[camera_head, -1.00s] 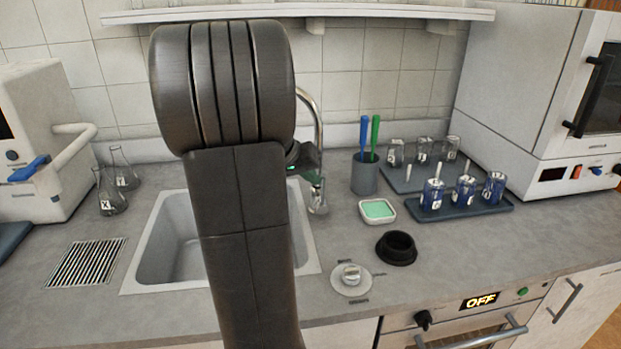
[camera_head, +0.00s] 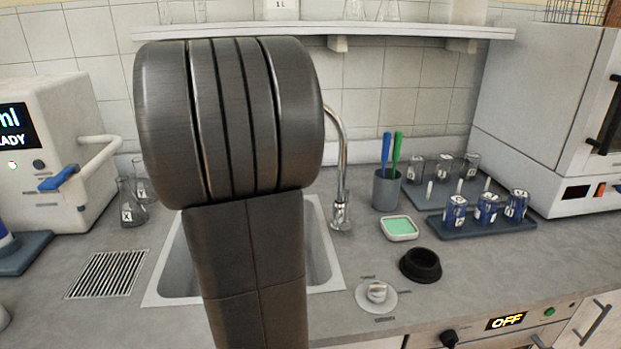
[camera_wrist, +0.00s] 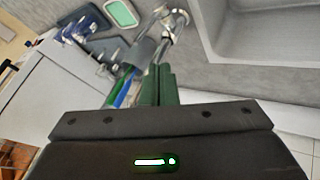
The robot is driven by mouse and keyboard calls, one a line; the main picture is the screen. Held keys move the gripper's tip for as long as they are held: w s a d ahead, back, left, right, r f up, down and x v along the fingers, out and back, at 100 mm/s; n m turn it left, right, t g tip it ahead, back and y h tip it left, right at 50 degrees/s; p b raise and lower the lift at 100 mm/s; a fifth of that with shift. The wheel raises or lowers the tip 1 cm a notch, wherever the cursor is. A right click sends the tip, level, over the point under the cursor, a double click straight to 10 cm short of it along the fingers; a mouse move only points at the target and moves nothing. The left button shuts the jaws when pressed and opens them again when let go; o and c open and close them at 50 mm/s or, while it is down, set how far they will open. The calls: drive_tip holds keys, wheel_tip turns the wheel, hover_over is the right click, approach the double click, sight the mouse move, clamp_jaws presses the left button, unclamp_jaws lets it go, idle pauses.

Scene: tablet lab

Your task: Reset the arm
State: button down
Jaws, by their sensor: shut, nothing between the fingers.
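My arm (camera_head: 235,180) stands folded upright in the middle of the head view, in front of the sink. My gripper is hidden behind it there. In the wrist view my gripper (camera_wrist: 158,84) shows as dark green fingers close together, shut and empty. The sink's faucet (camera_wrist: 176,28) and the green sponge dish (camera_wrist: 122,13) show beyond the fingers, apart from them.
The sink (camera_head: 325,255) lies behind my arm, with the faucet (camera_head: 342,170) to its right. Flasks (camera_head: 128,205) stand left. A pen cup (camera_head: 386,190), black round holder (camera_head: 420,265) and tray of blue-filled beakers (camera_head: 480,228) stand right. A shelf (camera_head: 400,32) runs above.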

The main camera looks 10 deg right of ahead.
drive_tip(key=shift+s+a+r, duration=0.1)
drive_tip(key=shift+a+r, duration=0.05)
drive_tip(key=shift+r, duration=0.05)
